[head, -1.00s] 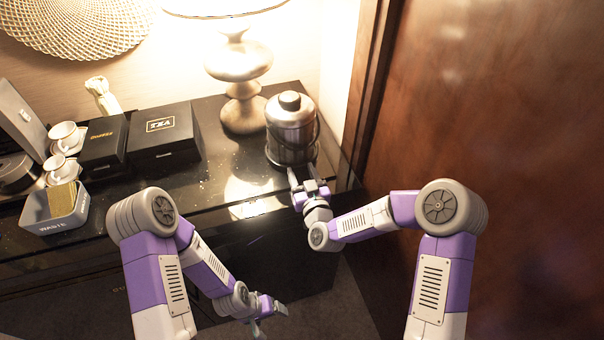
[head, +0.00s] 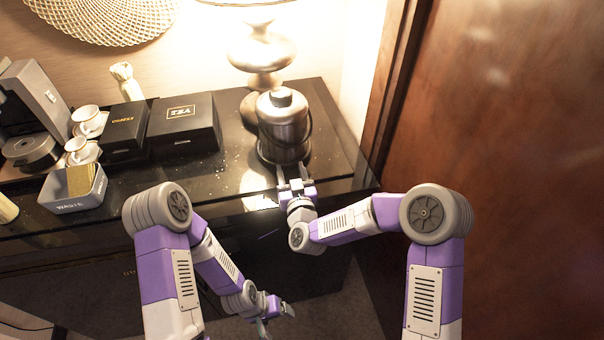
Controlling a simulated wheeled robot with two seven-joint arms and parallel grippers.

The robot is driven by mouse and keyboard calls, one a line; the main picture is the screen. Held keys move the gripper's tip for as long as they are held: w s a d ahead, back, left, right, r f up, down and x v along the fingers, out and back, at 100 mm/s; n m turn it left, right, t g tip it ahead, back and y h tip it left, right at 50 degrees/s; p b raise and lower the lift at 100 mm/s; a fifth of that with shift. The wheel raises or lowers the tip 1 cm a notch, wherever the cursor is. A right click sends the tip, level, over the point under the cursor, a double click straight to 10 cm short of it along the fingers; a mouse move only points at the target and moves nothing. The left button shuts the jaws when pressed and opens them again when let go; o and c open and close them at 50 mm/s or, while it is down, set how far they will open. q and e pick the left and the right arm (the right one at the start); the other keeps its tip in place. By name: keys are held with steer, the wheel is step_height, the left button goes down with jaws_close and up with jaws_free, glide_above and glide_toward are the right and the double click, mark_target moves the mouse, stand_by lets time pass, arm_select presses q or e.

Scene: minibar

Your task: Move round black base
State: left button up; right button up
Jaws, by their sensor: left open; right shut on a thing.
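The round black base (head: 283,161) is a thin dark disc on the counter, mostly hidden under a steel ice bucket (head: 284,122) with a lid and a dark handle. The bucket stands upright on it. My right gripper (head: 292,173) is at the front of the base, shut on its near edge; the fingertips' exact contact is small and hard to see. My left gripper (head: 275,314) is open and empty, low in front of the counter, away from the base.
The lamp (head: 261,55) stands close behind the bucket. A tea box (head: 183,127), a coffee box (head: 125,128), cups and a waste bin (head: 75,194) are to the left. The dark counter (head: 225,180) is clear between tea box and bucket. A wooden panel (head: 500,110) rises at right.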

steer(key=shift+s+a, duration=0.15)
steer(key=shift+a, duration=0.4)
steer(key=shift+s+a, duration=0.15)
steer(key=shift+a, duration=0.4)
steer(key=o, duration=1.3)
steer(key=v, duration=0.7)
steer(key=shift+s+d, duration=0.15)
steer(key=shift+s, duration=0.1)
